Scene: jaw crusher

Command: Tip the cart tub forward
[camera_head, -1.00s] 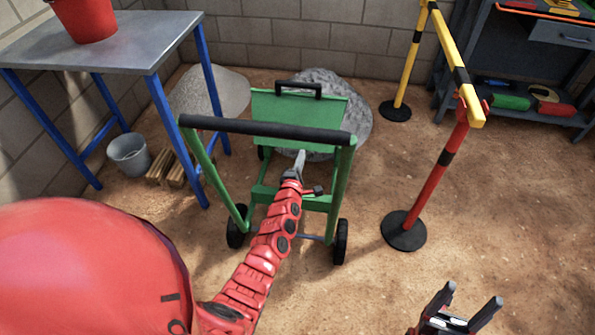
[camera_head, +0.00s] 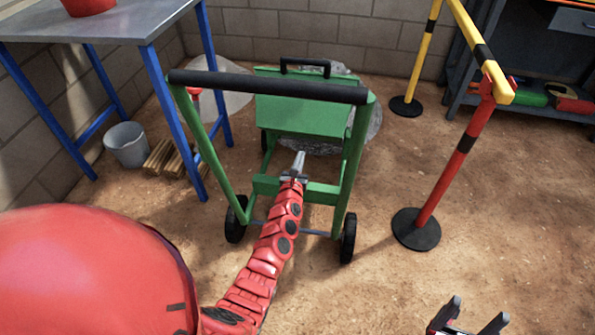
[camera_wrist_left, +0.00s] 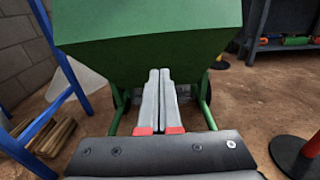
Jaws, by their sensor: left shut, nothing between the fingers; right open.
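The green cart (camera_head: 324,194) stands on the dirt floor with its black push bar (camera_head: 268,86) toward me. Its green tub (camera_head: 303,104) has a small black handle (camera_head: 305,66) on top, and its underside faces the left wrist view (camera_wrist_left: 150,50). My left gripper (camera_head: 298,160) is shut and empty, inside the cart frame, below and behind the tub. In the left wrist view its fingers (camera_wrist_left: 160,90) point under the tub; whether the tips touch it I cannot tell. My right gripper (camera_head: 474,318) is open and empty at the bottom right, away from the cart.
A yellow and red barrier (camera_head: 460,152) on black bases stands right of the cart. A blue-legged table (camera_head: 105,25), a grey bucket (camera_head: 126,144) and wood blocks (camera_head: 168,158) are at left. A grey pile (camera_head: 365,122) lies beyond the tub.

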